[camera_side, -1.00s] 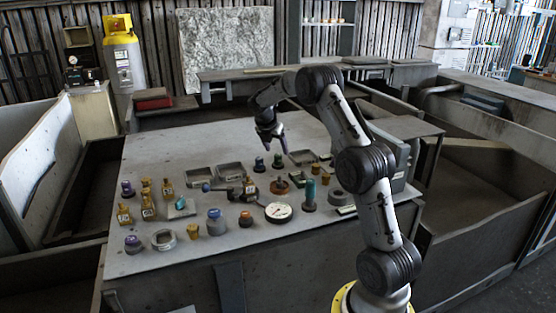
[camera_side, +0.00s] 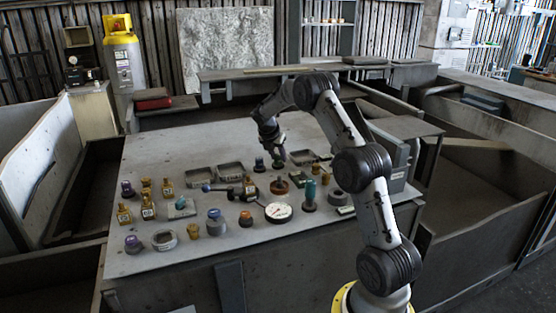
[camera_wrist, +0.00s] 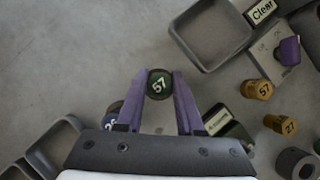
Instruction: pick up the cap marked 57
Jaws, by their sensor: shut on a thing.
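A dark green cap marked 57 (camera_wrist: 159,84) stands between the two purple fingers of my gripper (camera_wrist: 160,92) in the wrist view, its number facing the camera. My gripper is shut on it, with a finger against each side. In the side view my gripper (camera_side: 279,157) is low over the far middle part of the table, and the cap is too small and covered there to make out well. A brass-coloured piece also marked 57 (camera_wrist: 258,89) lies apart, to the right in the wrist view.
A blue-topped piece (camera_wrist: 112,117) is close beside the left finger. A brass piece marked 27 (camera_wrist: 281,124), a grey tray (camera_wrist: 178,34) and a purple piece (camera_wrist: 288,51) are to the right. A gauge (camera_side: 278,212) and several caps crowd the nearer table.

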